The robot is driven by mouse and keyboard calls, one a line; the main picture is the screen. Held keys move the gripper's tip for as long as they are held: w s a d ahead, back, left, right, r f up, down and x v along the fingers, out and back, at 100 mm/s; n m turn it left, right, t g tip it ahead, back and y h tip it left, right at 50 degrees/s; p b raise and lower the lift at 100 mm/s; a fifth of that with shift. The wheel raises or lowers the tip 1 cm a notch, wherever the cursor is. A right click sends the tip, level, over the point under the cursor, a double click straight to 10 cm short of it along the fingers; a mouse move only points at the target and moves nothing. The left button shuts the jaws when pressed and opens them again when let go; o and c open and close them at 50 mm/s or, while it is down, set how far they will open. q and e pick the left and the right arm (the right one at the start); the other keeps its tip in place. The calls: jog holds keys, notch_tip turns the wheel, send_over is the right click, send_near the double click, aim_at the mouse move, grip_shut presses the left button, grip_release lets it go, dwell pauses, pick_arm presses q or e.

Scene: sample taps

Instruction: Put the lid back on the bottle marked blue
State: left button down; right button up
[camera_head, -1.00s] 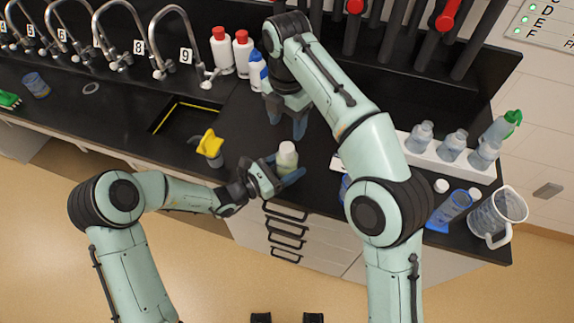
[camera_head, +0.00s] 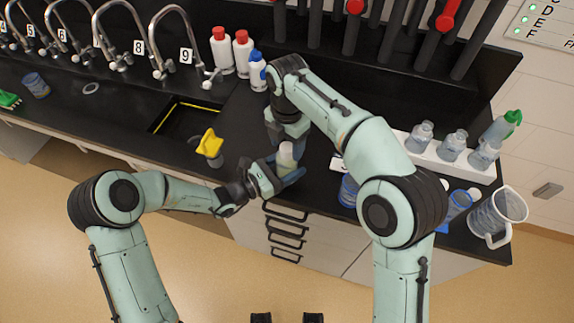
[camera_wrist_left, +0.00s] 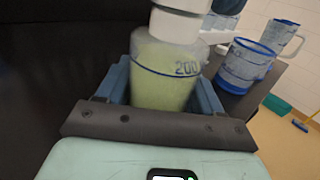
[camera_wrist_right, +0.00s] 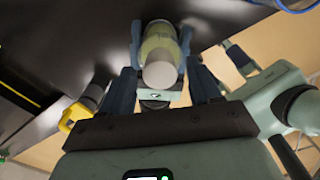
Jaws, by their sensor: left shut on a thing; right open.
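A small bottle (camera_head: 286,158) with pale green content and a white top is upright at the counter's front edge. My left gripper (camera_head: 275,173) is shut around its body. In the left wrist view the bottle (camera_wrist_left: 163,85) shows a dark blue line and "200". A white lid-like piece (camera_wrist_left: 180,22) is at its mouth; I cannot tell if it is seated. My right gripper (camera_wrist_right: 165,80) is open above the bottle, its fingers on either side of the white round top (camera_wrist_right: 163,73), with no clear contact. In the head view its fingertips are largely hidden by its arm.
A white rack (camera_head: 425,153) with several clear bottles stands at the right. A blue-marked beaker (camera_head: 348,190) and a clear jug (camera_head: 497,215) stand near the front edge. A yellow-topped object (camera_head: 210,145) stands left of my left gripper, near the sink (camera_head: 183,116).

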jog(key=c, duration=1.1)
